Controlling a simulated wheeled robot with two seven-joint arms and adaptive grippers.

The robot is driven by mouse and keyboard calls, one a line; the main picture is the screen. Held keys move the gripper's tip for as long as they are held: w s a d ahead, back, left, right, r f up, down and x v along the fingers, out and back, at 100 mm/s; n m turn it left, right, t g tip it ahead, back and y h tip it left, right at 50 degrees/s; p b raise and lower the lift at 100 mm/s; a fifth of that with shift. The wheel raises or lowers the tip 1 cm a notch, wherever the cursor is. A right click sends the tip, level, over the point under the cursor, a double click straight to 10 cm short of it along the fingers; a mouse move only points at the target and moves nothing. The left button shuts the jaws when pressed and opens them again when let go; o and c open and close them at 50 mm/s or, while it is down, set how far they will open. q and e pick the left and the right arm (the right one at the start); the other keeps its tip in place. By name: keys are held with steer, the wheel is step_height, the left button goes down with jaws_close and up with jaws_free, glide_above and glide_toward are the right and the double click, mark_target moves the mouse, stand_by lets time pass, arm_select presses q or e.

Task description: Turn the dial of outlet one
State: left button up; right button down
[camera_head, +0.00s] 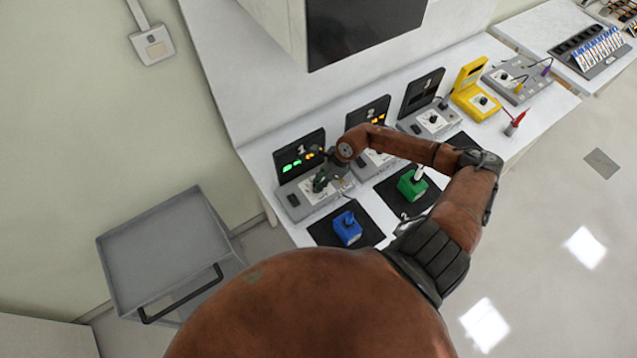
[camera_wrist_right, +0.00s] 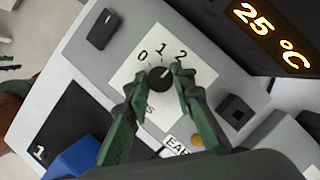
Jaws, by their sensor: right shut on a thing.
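The outlet one unit (camera_head: 295,207) is the leftmost grey station on the bench, beside a mat marked 1. In the right wrist view its black round dial (camera_wrist_right: 160,78) sits on a white label (camera_wrist_right: 150,55) marked 0, 1 and 2. A short light mark on the dial points up and right, but I cannot tell the exact setting. My right gripper (camera_head: 320,184) reaches over this unit, and its green fingers (camera_wrist_right: 160,84) are shut on the dial from both sides. In the head view the gripper hides the dial. My left gripper is not in view.
A black display (camera_head: 300,155) with lit digits stands behind the unit. A blue block (camera_head: 347,229) and a green block (camera_head: 411,184) stand on black mats in front. More stations and a yellow device (camera_head: 470,95) continue right. A grey cart (camera_head: 165,250) stands left.

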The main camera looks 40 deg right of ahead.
steer(key=shift+m+p, duration=0.3)
steer(key=shift+m, duration=0.2)
steer(key=m, duration=0.1)
steer(key=m+t+h+p, duration=0.1)
steer(key=shift+s+a+r+m+p, duration=0.1)
steer(key=shift+a+m+p, duration=0.05)
steer(key=shift+m+p, duration=0.2)
steer(key=shift+m+h+p, duration=0.4)
steer(key=shift+m+h, duration=0.1)
steer(key=shift+m, duration=0.55)
steer(key=shift+m+h, duration=0.3)
steer(key=shift+m, duration=0.6)
steer(key=shift+t+p, duration=0.3)
steer(key=c, duration=1.7)
jaws_free()
steer(key=shift+o, duration=0.2)
